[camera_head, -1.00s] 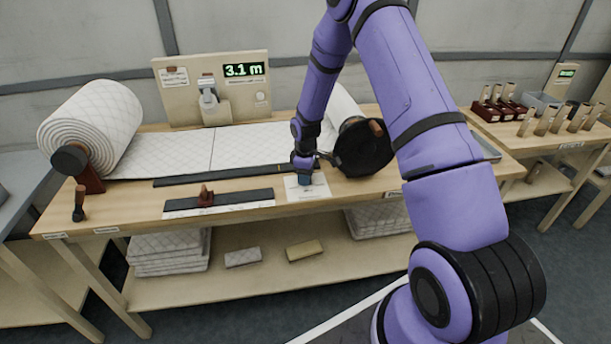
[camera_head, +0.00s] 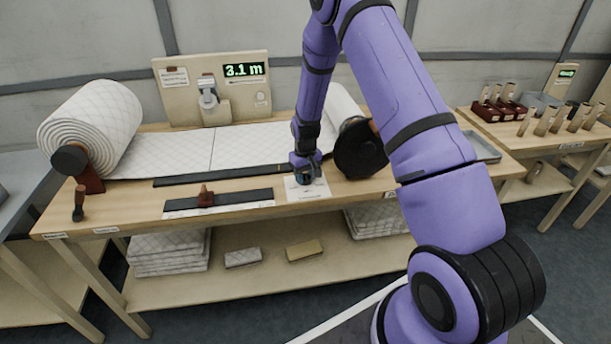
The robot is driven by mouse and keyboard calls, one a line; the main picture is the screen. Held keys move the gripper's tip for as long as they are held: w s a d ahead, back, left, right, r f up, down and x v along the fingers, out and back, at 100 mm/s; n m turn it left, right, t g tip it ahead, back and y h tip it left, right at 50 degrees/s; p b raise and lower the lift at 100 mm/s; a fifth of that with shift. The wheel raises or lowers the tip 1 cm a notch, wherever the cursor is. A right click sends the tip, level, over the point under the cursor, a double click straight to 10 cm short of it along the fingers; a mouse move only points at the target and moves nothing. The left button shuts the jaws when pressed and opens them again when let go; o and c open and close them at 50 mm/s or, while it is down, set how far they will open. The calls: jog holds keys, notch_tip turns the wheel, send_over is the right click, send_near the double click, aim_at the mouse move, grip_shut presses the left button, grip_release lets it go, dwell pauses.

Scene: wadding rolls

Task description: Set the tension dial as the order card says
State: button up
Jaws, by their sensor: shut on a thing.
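My gripper (camera_head: 306,178) is low over a white plate (camera_head: 306,192) at the front of the workbench, right of centre. It is shut on what seems to be the tension dial on that plate. The gripper hides most of the dial, so its pointer and setting cannot be read. Small cards (camera_head: 174,77) are fixed on the beige panel at the back; their print is too small to read, and I cannot tell which is the order card.
A green display (camera_head: 243,70) reads 3.1 m. A wadding roll (camera_head: 92,125) stands at the left, its sheet (camera_head: 210,147) running across the bench. A black crank wheel (camera_head: 360,148) is close right of my gripper. A red-brown slider (camera_head: 205,196) sits on a dark bar in front.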

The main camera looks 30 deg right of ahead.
aim_at(306, 176)
jog(key=shift+m, duration=1.1)
jog(key=o, duration=0.9)
notch_tip(306, 176, up, 11)
jog(key=shift+f, duration=0.1)
